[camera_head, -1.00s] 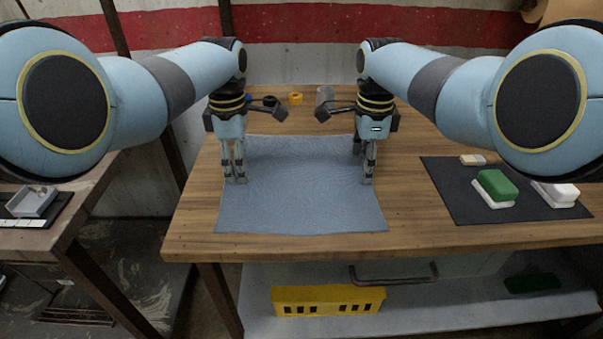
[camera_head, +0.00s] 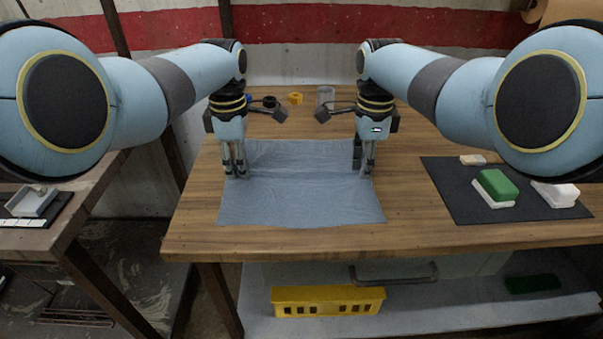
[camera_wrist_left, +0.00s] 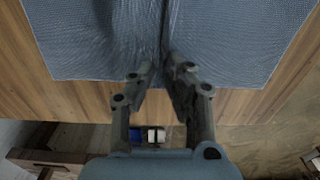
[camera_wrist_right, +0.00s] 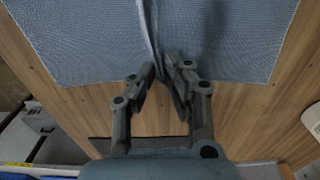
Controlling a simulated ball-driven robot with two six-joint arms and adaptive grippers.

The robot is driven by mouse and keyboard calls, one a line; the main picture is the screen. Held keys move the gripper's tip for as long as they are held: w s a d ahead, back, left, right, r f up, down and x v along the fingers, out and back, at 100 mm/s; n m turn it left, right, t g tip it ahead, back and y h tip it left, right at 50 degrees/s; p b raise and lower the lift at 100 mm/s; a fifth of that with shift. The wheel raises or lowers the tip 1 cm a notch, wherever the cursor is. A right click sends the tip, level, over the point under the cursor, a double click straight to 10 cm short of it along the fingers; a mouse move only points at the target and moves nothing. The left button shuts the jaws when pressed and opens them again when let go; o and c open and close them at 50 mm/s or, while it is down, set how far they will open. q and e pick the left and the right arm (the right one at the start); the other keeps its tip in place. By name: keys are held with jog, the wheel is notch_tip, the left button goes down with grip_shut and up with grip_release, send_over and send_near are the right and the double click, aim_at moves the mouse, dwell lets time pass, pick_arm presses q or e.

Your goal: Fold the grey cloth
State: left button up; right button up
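The grey cloth (camera_head: 305,205) lies on the wooden table with a raised crease running across its middle from left to right. My left gripper (camera_head: 236,176) points down at the cloth's left edge, at the crease. In the left wrist view its fingers (camera_wrist_left: 161,66) are drawn together around a ridge of cloth. My right gripper (camera_head: 365,172) is at the right edge, at the other end of the crease. In the right wrist view its fingers (camera_wrist_right: 162,66) also close around a cloth ridge (camera_wrist_right: 150,25). The cloth parts in front of and behind the crease lie mostly flat.
A dark mat (camera_head: 450,200) at the right holds a green-and-white block (camera_head: 495,187) and white pieces. A yellow roll (camera_head: 295,98) and a clear cup (camera_head: 325,97) stand behind the cloth. Bare wood lies in front of and around the cloth.

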pick_arm(q)
jog(key=shift+s+f, duration=0.1)
jog(key=shift+f, duration=0.05)
grip_shut()
pick_arm(e)
jog(key=shift+s+f, duration=0.15)
jog(key=shift+f, duration=0.05)
grip_shut()
jog(key=shift+f, duration=0.1)
